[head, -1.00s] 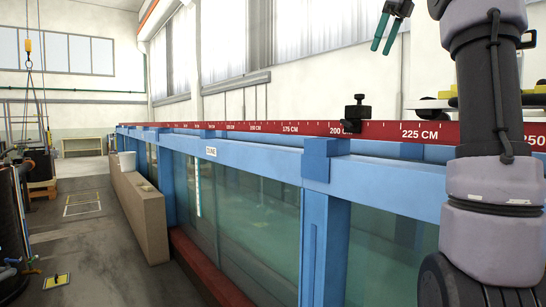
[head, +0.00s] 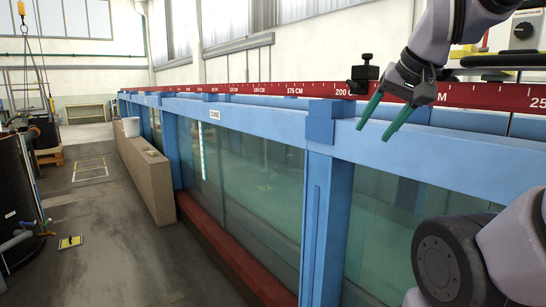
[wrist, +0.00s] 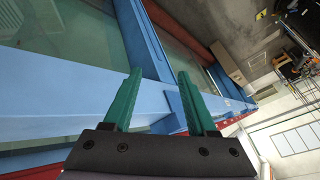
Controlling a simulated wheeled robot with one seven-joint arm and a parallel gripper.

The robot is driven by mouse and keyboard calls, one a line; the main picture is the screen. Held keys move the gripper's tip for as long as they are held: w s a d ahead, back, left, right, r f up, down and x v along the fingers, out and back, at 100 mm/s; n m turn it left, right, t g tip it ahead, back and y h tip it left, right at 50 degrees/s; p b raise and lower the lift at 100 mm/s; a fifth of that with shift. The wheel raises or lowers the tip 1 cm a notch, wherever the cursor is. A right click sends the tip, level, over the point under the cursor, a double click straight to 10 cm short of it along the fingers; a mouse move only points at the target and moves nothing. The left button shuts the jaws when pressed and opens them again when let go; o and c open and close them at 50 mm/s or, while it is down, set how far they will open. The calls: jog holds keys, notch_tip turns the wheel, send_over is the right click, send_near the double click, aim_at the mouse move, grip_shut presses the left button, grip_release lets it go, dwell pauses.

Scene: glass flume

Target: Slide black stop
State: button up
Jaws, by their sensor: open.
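The black stop (head: 363,74) sits on the red scale rail (head: 300,88) of the flume, just right of the 200 CM mark in the head view. It has a small knob on top. My gripper (head: 380,122) is open, with two green fingers pointing down and left in front of the blue top beam, right of and nearer than the stop. Nothing is between the fingers. In the wrist view my gripper (wrist: 158,95) is also open and empty, with the blue beam (wrist: 70,98) behind it. I cannot make out the stop in the wrist view.
The glass flume (head: 260,180) with its blue frame runs away along the right.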

jog(key=c, duration=0.5)
jog(key=w+r, duration=0.1)
jog(key=r, duration=0.1)
jog(key=w+r+n, duration=0.1)
jog(key=w+r, duration=0.1)
jog(key=w+r+n, duration=0.1)
jog(key=w+r, duration=0.1)
jog(key=shift+w+d+r+g, duration=0.15)
jog(key=shift+d+r+g, duration=0.2)
jog(key=shift+g, duration=0.05)
grip_shut()
notch_tip(320, 180, up, 16)
jog(key=n+g, duration=0.3)
jog(key=n, duration=0.6)
send_over(365, 74)
jog(key=w+a, duration=0.3)
jog(key=a, duration=0.1)
notch_tip(365, 74, down, 11)
jog(key=shift+a, duration=0.15)
